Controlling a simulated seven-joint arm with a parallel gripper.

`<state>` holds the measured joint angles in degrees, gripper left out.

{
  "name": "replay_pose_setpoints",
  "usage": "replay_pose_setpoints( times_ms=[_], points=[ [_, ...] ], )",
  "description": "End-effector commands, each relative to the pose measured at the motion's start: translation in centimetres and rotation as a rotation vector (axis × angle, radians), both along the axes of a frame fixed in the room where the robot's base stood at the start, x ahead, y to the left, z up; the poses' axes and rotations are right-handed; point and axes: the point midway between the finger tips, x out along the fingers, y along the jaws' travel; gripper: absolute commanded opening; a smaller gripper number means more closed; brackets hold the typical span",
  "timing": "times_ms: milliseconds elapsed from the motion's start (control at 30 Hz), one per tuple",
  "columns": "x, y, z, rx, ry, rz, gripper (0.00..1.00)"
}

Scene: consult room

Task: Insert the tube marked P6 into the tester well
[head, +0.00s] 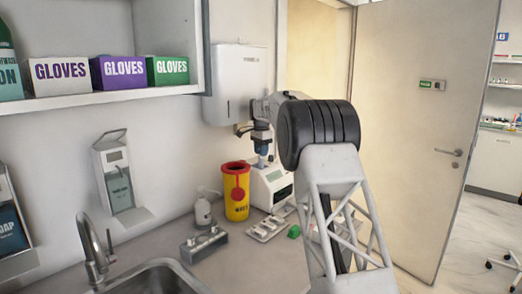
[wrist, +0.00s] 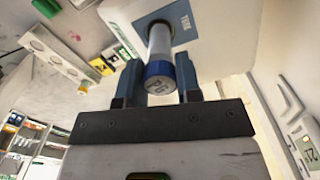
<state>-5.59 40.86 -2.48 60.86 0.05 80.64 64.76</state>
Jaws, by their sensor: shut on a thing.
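The tube (wrist: 159,42) has a clear body and a blue cap (wrist: 160,74) with a pale mark that looks like P6, turned on its side. My gripper (wrist: 158,82) is shut on it, with one blue-grey finger on each side near the cap. The tester (head: 271,186) is a white box on the counter, and my gripper (head: 261,150) is over its top. In the wrist view the tester's top (wrist: 205,30) has a dark labelled patch (wrist: 184,22) at the well. The tube's far end meets this patch; how deep it sits I cannot tell.
A yellow sharps bin (head: 236,195) stands left of the tester. A white tray (head: 266,229), a green item (head: 294,231) and a grey rack (head: 204,245) lie in front. A wall dispenser (head: 236,85) hangs close behind my gripper.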

Motion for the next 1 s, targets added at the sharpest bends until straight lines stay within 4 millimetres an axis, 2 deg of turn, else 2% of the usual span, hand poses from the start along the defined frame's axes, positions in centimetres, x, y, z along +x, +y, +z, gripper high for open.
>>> replay_pose_setpoints(
  times_ms=[1000],
  points=[
    [0.0, 0.0, -2.5, 0.000, 0.000, 0.000, 0.06]
  ],
)
